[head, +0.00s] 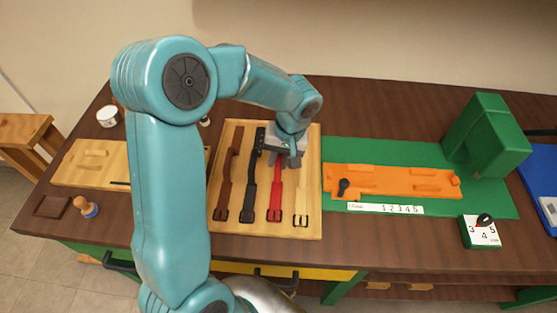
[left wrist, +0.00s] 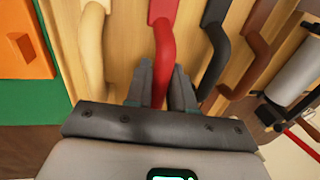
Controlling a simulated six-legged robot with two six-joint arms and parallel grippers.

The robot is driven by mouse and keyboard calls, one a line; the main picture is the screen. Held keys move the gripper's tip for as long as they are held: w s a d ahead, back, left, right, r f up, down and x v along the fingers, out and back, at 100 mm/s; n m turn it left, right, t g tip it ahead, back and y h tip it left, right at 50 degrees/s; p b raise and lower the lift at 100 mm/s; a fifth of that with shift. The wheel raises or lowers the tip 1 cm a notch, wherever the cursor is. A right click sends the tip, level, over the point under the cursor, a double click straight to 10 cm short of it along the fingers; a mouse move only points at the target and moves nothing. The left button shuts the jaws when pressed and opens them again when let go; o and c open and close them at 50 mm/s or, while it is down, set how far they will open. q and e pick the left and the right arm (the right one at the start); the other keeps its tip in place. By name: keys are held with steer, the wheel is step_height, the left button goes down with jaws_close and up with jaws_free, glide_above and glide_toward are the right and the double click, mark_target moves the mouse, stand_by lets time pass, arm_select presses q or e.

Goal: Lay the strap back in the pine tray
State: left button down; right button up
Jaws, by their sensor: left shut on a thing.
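The pine tray (head: 314,222) lies on the bench in the middle of the head view. It holds a brown strap (head: 224,190), a black strap (head: 249,193), a red strap (head: 276,197) and a cream strap (head: 301,200), side by side with buckles toward the front. My left gripper (head: 285,162) is over the tray, shut on the red strap near its back part. In the left wrist view the red strap (left wrist: 164,45) runs between the two fingers (left wrist: 162,82). The gripper hides the strap's far end in the head view. My right gripper is not in view.
Right of the tray, a green mat (head: 490,203) carries an orange board (head: 400,181), a number strip (head: 385,208) and a green block-shaped stand (head: 490,137). A numbered dial box (head: 482,231) stands in front. A wooden board (head: 85,165) lies at left. The bench front is mostly clear.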

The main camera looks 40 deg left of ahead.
arm_select(q)
steer(key=shift+s+a+f, duration=0.35)
steer(key=shift+s+f, duration=0.05)
steer(key=shift+f, duration=0.15)
steer(key=shift+w+d, duration=0.45)
steer(key=shift+d, duration=0.15)
steer(key=shift+a+f, duration=0.1)
steer(key=shift+a, duration=0.05)
steer(key=c, duration=1)
jaws_free()
steer(key=shift+s+a, duration=0.35)
steer(key=shift+s, duration=0.05)
steer(key=shift+w+d, duration=0.3)
steer(key=shift+d, duration=0.05)
steer(key=shift+a+r, duration=0.25)
steer(key=v, duration=1.1)
steer(key=shift+s+d+r, duration=0.1)
steer(key=shift+r, duration=0.3)
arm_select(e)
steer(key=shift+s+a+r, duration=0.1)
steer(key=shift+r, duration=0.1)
